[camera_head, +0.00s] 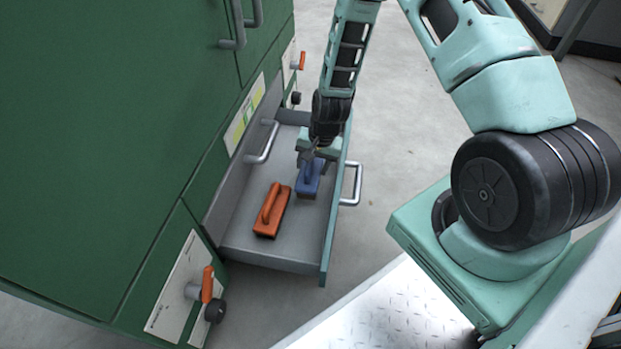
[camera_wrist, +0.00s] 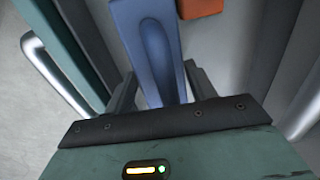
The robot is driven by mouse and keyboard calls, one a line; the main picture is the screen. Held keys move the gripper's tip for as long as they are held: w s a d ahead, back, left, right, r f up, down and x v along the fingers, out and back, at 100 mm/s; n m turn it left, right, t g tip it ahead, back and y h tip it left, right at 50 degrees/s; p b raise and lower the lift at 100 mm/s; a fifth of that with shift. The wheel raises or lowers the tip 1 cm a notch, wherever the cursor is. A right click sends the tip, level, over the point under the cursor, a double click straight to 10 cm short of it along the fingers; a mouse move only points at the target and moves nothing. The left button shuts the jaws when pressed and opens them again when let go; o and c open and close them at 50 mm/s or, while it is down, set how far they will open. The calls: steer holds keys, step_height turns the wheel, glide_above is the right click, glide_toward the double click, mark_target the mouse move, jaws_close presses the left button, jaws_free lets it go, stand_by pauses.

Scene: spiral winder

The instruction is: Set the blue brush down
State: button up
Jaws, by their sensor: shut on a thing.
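The blue brush (camera_head: 309,178) is in the open grey drawer, in the head view, to the right of and behind an orange brush. My gripper (camera_head: 311,156) reaches down into the drawer from above and is shut on the blue brush's handle. In the wrist view the blue brush (camera_wrist: 150,50) shows between the two dark fingers of my gripper (camera_wrist: 158,85). It is at or just above the drawer floor; I cannot tell whether it touches.
The orange brush (camera_head: 272,209) lies on the drawer floor (camera_head: 262,246), and its end shows in the wrist view (camera_wrist: 200,8). The drawer's front with a handle (camera_head: 351,184) is at right. The green cabinet (camera_head: 100,150) stands at left. Bare drawer floor lies near the front.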

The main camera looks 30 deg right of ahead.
mark_target(314, 168)
steer(key=shift+f+b, duration=0.95)
steer(key=shift+f, duration=0.9)
steer(key=shift+f, duration=0.15)
steer(key=o, duration=1)
steer(key=shift+c, duration=0.2)
